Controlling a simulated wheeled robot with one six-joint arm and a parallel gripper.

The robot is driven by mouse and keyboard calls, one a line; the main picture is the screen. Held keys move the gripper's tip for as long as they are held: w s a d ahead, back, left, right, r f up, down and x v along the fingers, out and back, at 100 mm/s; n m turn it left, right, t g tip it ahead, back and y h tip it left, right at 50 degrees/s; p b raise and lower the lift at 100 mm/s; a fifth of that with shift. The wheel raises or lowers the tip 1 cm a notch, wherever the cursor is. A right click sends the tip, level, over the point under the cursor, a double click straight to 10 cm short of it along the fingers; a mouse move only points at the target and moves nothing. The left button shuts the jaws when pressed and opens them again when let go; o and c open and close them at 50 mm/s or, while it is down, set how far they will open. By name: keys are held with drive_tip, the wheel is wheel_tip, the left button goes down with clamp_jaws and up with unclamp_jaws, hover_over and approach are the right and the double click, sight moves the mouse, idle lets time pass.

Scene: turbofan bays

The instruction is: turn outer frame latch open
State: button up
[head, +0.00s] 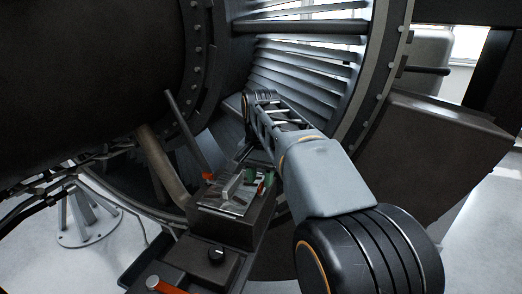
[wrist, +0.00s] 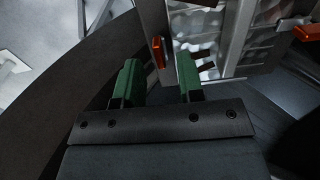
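In the wrist view, a small orange-red handle (wrist: 158,51), which may be the outer frame latch, stands upright on a pale metal frame (wrist: 153,18). My gripper (wrist: 158,65) has two green fingers, spread apart and empty. The handle shows in the gap between the fingertips, just beyond them; I see no contact. In the head view, my gripper (head: 259,177) is low over a dark box (head: 225,226) with a metal top, and a red handle (head: 262,188) shows beside the green fingers. My arm partly hides this area.
A second orange handle (wrist: 306,31) is at the right in the wrist view. An orange handle (head: 168,286) and black knob (head: 216,254) are nearer. The finned engine casing (head: 305,75) rises behind.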

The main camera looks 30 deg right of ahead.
sight(261, 184)
wheel_tip(261, 184, up, 12)
drive_tip(key=p, duration=0.1)
drive_tip(key=shift+d+f, duration=0.1)
drive_tip(key=shift+f, duration=0.05)
idle(0.6)
